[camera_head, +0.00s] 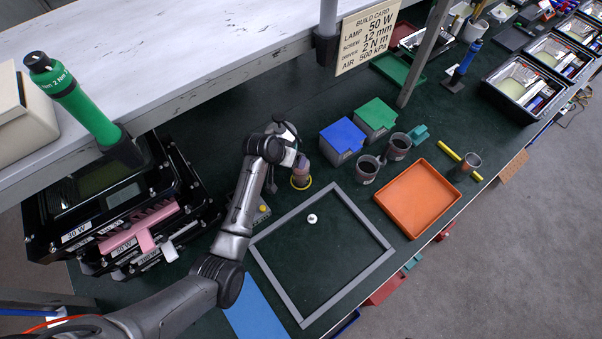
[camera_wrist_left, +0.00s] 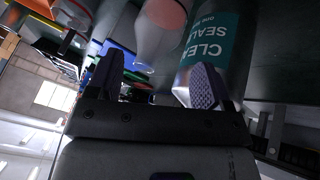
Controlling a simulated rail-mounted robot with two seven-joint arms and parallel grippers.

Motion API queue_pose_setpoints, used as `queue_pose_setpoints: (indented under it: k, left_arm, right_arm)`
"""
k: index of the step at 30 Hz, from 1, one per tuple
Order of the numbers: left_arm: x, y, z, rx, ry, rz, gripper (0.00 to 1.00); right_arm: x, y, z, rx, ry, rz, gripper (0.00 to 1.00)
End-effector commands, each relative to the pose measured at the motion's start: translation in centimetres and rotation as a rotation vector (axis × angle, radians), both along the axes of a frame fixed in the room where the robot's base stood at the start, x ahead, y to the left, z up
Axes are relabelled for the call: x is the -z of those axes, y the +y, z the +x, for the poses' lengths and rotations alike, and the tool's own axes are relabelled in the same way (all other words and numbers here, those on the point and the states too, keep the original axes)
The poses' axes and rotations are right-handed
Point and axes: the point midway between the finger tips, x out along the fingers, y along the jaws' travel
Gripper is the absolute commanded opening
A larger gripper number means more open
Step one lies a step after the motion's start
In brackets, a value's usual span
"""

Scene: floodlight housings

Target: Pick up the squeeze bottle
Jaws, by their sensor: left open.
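In the left wrist view a pale, see-through bottle-like shape (camera_wrist_left: 155,45) with a pinkish round part lies ahead, between the lines of my fingers. I cannot tell for certain which is the squeeze bottle. My left gripper (camera_wrist_left: 155,78) is open, with nothing held between its fingers. In the head view the arm reaches the bench's middle, and a small brownish-pink container (camera_head: 301,172) with a yellow ring stands beside the gripper, partly hidden. My right gripper is not in view.
A grey square frame (camera_head: 263,258) with a small white piece (camera_head: 312,218) lies in front. Blue (camera_head: 342,136) and green (camera_head: 375,113) bins, dark cups (camera_head: 367,168) and an orange tray (camera_head: 416,198) stand to the right.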

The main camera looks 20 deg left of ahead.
Motion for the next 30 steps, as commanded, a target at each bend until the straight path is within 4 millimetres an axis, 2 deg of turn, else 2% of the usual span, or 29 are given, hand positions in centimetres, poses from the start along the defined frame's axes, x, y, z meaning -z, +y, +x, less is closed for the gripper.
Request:
queue_pose_setpoints:
  k: [12, 23, 30]
  left_arm:
    - [3.8, -1.4, 2.0, 0.000, 0.002, -0.001, 0.73]
    - [4.4, -1.6, 2.3, 0.000, 0.001, 0.001, 0.73]
    - [4.3, -1.6, 2.3, 0.000, 0.001, 0.001, 0.52]
  right_arm:
    - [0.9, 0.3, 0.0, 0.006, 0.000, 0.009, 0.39]
    - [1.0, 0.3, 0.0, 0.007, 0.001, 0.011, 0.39]
    - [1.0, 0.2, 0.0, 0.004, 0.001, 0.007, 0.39]
